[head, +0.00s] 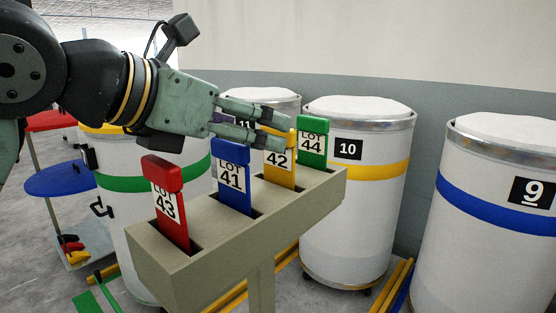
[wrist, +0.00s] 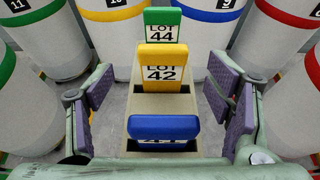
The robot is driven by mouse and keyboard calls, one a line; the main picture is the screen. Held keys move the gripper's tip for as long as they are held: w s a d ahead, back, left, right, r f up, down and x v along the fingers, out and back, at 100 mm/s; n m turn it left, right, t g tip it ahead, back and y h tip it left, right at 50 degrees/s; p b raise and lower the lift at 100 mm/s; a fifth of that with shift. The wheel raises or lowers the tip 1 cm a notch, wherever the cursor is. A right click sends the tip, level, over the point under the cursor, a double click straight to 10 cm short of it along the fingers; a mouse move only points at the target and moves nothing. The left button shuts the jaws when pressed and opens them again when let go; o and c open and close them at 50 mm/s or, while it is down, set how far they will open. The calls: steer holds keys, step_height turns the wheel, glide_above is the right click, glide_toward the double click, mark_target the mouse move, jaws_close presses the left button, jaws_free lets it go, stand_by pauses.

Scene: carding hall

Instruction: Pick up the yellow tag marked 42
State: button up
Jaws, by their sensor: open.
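The yellow tag marked 42 (head: 280,168) stands upright in a slot of a beige rack (head: 208,225), between the blue tag 41 (head: 234,182) and the green tag 44 (head: 312,142). In the head view my gripper (head: 283,130) hides the top of the yellow tag. In the wrist view the yellow tag (wrist: 163,68) shows its label 42, beyond the blue tag (wrist: 164,128) and in front of the green tag (wrist: 162,24). My gripper (wrist: 166,95) is open and empty, with its pads wide apart left and right of the row of tags.
A red tag 43 (head: 166,205) stands at the rack's near left end. White drums stand behind, including drum 10 (head: 350,215) and drum 9 (head: 490,250). Green and yellow strips lie on the floor.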

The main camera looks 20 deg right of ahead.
mark_target(274, 131)
steer(key=x, duration=0.1)
steer(key=p+x, duration=0.1)
steer(key=x, duration=0.1)
steer(key=p+x, duration=0.1)
steer(key=shift+d+r, duration=0.15)
steer(key=shift+d, duration=0.3)
steer(key=shift+w+d, duration=0.15)
steer(key=shift+w, duration=0.05)
steer(key=shift+c, duration=0.3)
steer(key=c, duration=1.2)
